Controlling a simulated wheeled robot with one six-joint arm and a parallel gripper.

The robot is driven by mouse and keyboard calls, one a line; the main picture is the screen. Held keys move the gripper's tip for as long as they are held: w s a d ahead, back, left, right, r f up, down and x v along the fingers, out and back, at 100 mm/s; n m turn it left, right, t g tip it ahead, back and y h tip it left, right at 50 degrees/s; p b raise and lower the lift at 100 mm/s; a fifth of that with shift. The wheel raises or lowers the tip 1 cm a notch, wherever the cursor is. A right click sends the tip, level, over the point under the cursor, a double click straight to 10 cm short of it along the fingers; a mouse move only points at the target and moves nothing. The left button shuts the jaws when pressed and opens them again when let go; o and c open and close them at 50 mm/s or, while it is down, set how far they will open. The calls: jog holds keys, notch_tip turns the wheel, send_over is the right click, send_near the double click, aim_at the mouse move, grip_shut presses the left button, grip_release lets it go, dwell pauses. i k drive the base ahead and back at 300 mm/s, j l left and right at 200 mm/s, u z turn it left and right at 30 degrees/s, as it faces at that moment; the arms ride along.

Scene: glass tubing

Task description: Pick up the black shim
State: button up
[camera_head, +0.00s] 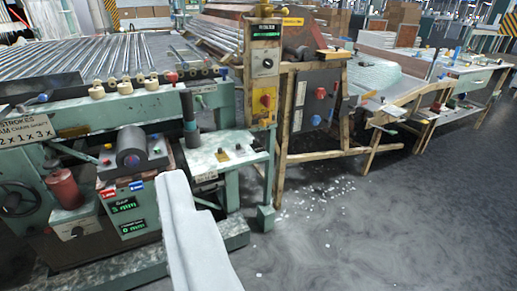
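I cannot pick out the black shim for certain. Small dark bits lie on the small green table (228,160) at the centre left, too small to name. A flat dark slab (40,88) lies on the green machine at the far left; I cannot tell what it is. My gripper (172,184) appears as a pale, smooth, elongated shape rising from the bottom edge, in front of the machine's lower right part. Its fingers cannot be told apart, and nothing is visibly held at its end. It hides part of the machine and floor behind it.
The green machine (128,107) with rollers, knobs and displays fills the left. A control post (264,70) with a red knob stands at the centre. A wooden-framed bench (318,155) stands to its right. Open grey floor (400,230), with white fragments near the bench, lies at the lower right.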

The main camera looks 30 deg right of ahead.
aim_at(256, 146)
jog(key=i+l, duration=0.3)
jog(key=l, duration=0.15)
jog(key=i+l, duration=0.25)
jog(key=l, duration=0.2)
jog(key=i+l, duration=0.3)
jog(key=l, duration=0.15)
jog(key=i+l, duration=0.3)
jog(key=l, duration=0.15)
